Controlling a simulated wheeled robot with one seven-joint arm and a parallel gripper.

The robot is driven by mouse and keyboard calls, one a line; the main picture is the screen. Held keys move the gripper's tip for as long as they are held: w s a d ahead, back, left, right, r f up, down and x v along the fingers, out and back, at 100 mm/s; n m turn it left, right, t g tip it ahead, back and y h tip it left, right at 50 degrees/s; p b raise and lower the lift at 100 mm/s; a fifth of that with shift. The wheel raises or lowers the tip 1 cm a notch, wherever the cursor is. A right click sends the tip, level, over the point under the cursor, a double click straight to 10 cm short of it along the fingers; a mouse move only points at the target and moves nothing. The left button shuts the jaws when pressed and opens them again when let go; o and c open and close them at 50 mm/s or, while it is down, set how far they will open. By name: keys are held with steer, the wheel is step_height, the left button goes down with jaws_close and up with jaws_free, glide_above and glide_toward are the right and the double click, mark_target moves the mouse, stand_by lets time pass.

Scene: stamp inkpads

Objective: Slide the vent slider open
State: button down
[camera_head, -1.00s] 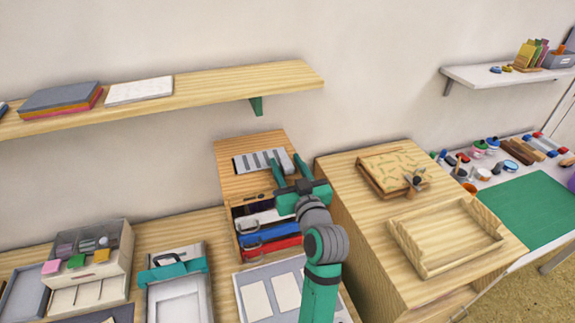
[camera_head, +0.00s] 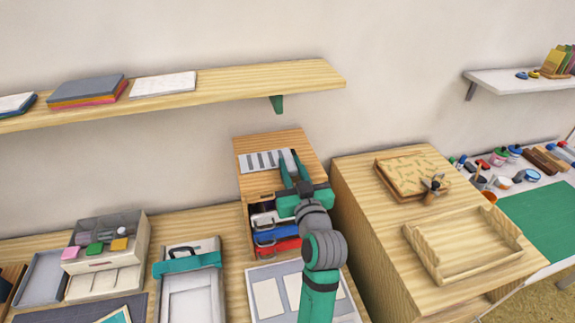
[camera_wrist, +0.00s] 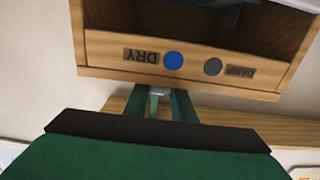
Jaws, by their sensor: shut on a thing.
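The vent slider (camera_head: 262,161) is a grey slotted plate on top of a small wooden cabinet (camera_head: 258,184). My gripper (camera_head: 289,160) reaches over the cabinet top to the plate's right end, and its green fingers partly cover that end. In the wrist view my gripper (camera_wrist: 159,98) is shut on a small pale grey piece (camera_wrist: 158,91), apparently the slider's tab. Beyond it is a wooden face with upside-down DRY (camera_wrist: 141,56) and DAMP (camera_wrist: 240,72) labels, beside a blue dot and a grey dot. How far the vent slots are uncovered is hard to tell.
Coloured trays (camera_head: 275,238) sit in the cabinet's open front, below my gripper. A taller wooden cabinet (camera_head: 370,225) stands close on the right. A wall shelf (camera_head: 220,87) runs above. A teal-clipped box (camera_head: 190,262) stands left.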

steer(key=shift+s, duration=0.1)
steer(key=c, duration=1.5)
jaws_free()
steer(key=shift+s, duration=0.1)
steer(key=v, duration=1)
steer(key=shift+s, duration=0.35)
steer(key=shift+f, duration=0.1)
